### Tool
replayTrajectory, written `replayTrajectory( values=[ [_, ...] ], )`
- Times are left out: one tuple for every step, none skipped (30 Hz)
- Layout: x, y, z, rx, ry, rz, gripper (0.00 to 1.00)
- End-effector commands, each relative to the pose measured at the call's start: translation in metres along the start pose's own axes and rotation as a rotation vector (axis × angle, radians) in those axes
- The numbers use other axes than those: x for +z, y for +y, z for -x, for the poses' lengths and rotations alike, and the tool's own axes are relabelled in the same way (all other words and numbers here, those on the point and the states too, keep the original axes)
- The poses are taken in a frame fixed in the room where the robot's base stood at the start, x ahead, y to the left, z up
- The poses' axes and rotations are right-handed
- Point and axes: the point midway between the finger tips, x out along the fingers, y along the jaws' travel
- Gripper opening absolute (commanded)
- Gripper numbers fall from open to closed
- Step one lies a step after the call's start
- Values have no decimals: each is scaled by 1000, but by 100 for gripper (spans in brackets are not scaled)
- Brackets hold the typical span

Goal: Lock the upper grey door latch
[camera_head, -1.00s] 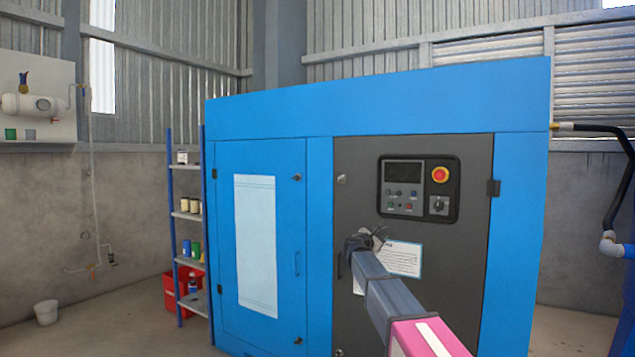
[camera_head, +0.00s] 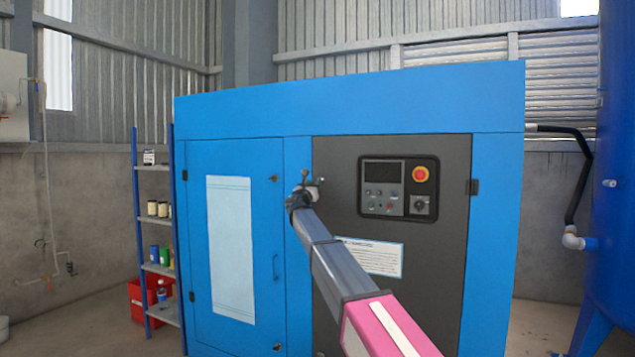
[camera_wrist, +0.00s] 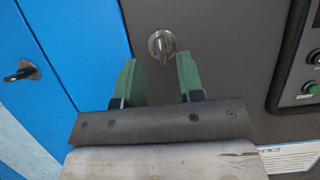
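The upper grey door latch (camera_wrist: 162,45) is a round metal disc with a raised turn-knob, on the dark grey door (camera_wrist: 215,40) near its left edge. Its knob looks close to upright in the wrist view. In the head view my gripper largely covers the latch. My gripper (camera_wrist: 157,60) has two green fingers, open and apart, with nothing between them. The latch shows just beyond the fingertips, roughly centred between them; contact is not visible. In the head view my gripper (camera_head: 308,186) is at the upper left of the grey door.
The blue door's latch (camera_wrist: 22,72) with a dark handle lies to the left. A control panel (camera_head: 396,187) with a red button sits to the right on the grey door, above a white label (camera_head: 370,257). A shelf (camera_head: 155,230) and blue tank (camera_head: 610,170) flank the cabinet.

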Motion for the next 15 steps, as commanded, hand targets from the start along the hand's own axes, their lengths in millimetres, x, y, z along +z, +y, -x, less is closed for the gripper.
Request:
replayTrajectory(
  values=[
    [0,2,-13,-1,0,0,35],
    [0,2,-18,-1,0,0,35],
    [0,1,-25,-1,0,0,35],
    [0,1,-30,-1,0,0,35],
    [0,1,-34,-1,0,0,35],
    [0,1,-38,-1,0,-1,35],
    [0,1,-41,-1,0,-1,35],
    [0,1,-43,-1,0,-1,35],
    [0,1,-46,0,0,-1,35],
    [0,0,-47,0,0,-1,35],
    [0,0,-47,0,0,-1,35],
    [0,0,-48,0,0,-1,35],
    [0,0,-48,0,0,-1,35],
    [0,0,-48,0,0,-1,35],
    [0,0,-48,0,0,-1,35]
  ],
)
